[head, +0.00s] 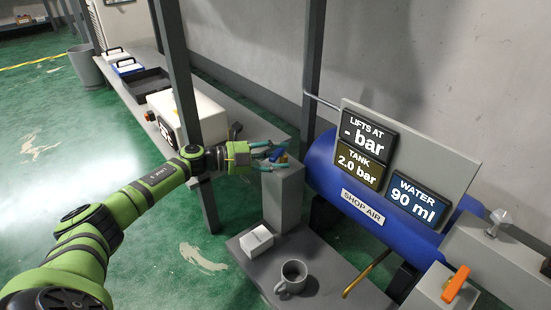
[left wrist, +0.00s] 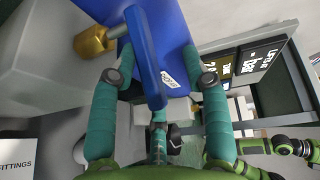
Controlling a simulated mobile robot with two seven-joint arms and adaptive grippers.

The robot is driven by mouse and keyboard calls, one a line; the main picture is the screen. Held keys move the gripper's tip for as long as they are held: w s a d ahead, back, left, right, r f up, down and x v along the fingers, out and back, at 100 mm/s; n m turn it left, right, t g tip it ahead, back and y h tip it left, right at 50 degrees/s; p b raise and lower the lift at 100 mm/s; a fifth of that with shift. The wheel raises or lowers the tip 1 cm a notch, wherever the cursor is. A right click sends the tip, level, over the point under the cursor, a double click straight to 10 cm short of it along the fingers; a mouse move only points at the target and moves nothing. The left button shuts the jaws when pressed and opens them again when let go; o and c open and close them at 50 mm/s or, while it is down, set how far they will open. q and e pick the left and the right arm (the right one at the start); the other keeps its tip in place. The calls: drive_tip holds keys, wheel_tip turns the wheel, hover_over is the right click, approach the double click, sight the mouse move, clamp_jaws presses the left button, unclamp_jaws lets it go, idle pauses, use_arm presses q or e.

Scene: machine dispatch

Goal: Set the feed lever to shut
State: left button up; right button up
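A blue lever (left wrist: 146,58) rises between my left gripper's fingers in the left wrist view, with a brass fitting (left wrist: 92,42) beside it. In the head view a small blue part (head: 279,157) shows at the fingertips, above a grey pedestal (head: 284,198). No label on it is readable, so I cannot confirm it is the feed lever. My left gripper (head: 273,155) has its teal fingers apart, one on each side of the lever, with gaps visible in the left wrist view (left wrist: 159,105).
The blue shop air tank (head: 350,200) stands right of the pedestal, with display panels above it. An orange handle (head: 455,284) and a yellow lever (head: 362,278) are lower right. A white box (head: 256,240) and grey mug (head: 292,277) sit below. A post (head: 182,75) stands behind my left arm.

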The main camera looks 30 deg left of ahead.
sight(275, 152)
use_arm(q)
drive_tip(key=shift+o, duration=0.5)
drive_tip(key=shift+t+h, duration=0.3)
drive_tip(key=shift+t, duration=0.3)
drive_tip(key=r, duration=0.5)
drive_tip(key=a+r, duration=0.1)
drive_tip(key=r, duration=0.2)
drive_tip(key=shift+w+r, duration=0.2)
drive_tip(key=shift+w, duration=0.2)
drive_tip(key=shift+o, duration=1.3)
drive_tip(key=shift+r, duration=0.35)
drive_tip(key=shift+g, duration=0.8)
drive_tip(key=f, duration=0.2)
drive_tip(key=s+d+f, duration=0.1)
drive_tip(key=f, duration=0.1)
drive_tip(key=d+f, duration=0.1)
drive_tip(key=f, duration=0.2)
drive_tip(key=shift+s, duration=0.15)
drive_tip(key=shift+c, duration=0.5)
drive_tip(key=shift+s+r, duration=0.15)
drive_tip(key=shift+c, duration=0.8)
drive_tip(key=shift+s+a, duration=0.15)
drive_tip(key=shift+c, duration=0.5)
drive_tip(key=v, duration=0.7)
drive_tip(key=shift+s+f+p, duration=0.3)
drive_tip(key=shift+s+f, duration=0.25)
